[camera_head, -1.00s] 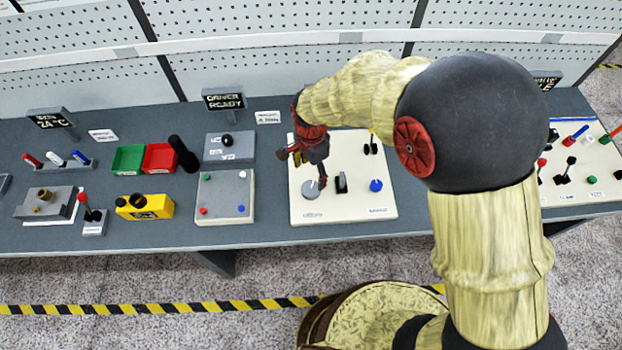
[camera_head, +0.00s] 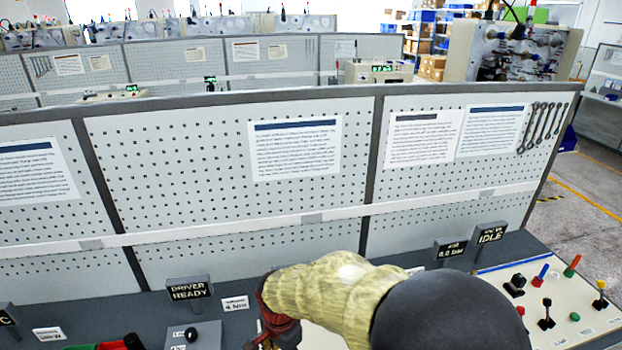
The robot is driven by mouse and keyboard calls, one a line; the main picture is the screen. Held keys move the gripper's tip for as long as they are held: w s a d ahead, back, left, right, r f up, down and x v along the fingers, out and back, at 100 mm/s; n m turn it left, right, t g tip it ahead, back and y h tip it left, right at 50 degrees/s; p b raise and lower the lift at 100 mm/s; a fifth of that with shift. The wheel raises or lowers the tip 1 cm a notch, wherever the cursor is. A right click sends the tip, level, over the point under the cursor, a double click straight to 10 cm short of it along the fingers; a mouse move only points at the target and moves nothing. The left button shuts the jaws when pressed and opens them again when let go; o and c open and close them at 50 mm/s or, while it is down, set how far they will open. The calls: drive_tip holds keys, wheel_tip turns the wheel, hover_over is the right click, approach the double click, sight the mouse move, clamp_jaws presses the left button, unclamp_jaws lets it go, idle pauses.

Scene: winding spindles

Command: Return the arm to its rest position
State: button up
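My arm shows at the bottom of the head view, with a pale yellow sleeved link and a dark round joint. My gripper (camera_head: 262,340) is at the bottom edge, below the red wrist, and is mostly cut off by the frame. Its fingertips are not clear, so I cannot tell whether it is open or shut or holds anything. The wrist is over the grey workbench (camera_head: 240,284), right of the "DRIVER READY" display (camera_head: 188,289).
A perforated back panel (camera_head: 225,170) with posted sheets stands behind the bench. Displays reading "IDLE" (camera_head: 491,233) and a pressure value (camera_head: 449,248) stand at right, near a white control panel (camera_head: 580,325) with levers.

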drive_tip(key=s+d+r+n+t+b, duration=0.2)
drive_tip(key=s+d+r, duration=0.3)
drive_tip(key=d, duration=0.4)
drive_tip(key=s+d+r+n+t+b, duration=0.1)
drive_tip(key=s+d+r+n+b, duration=0.2)
drive_tip(key=d, duration=0.6)
drive_tip(key=s+d+r+n+t+b, duration=0.2)
drive_tip(key=s+d+r, duration=0.4)
drive_tip(key=d, duration=0.3)
drive_tip(key=shift+s+r+n+t+b, duration=0.3)
drive_tip(key=shift+r+n+b, duration=0.4)
drive_tip(key=shift+b, duration=0.35)
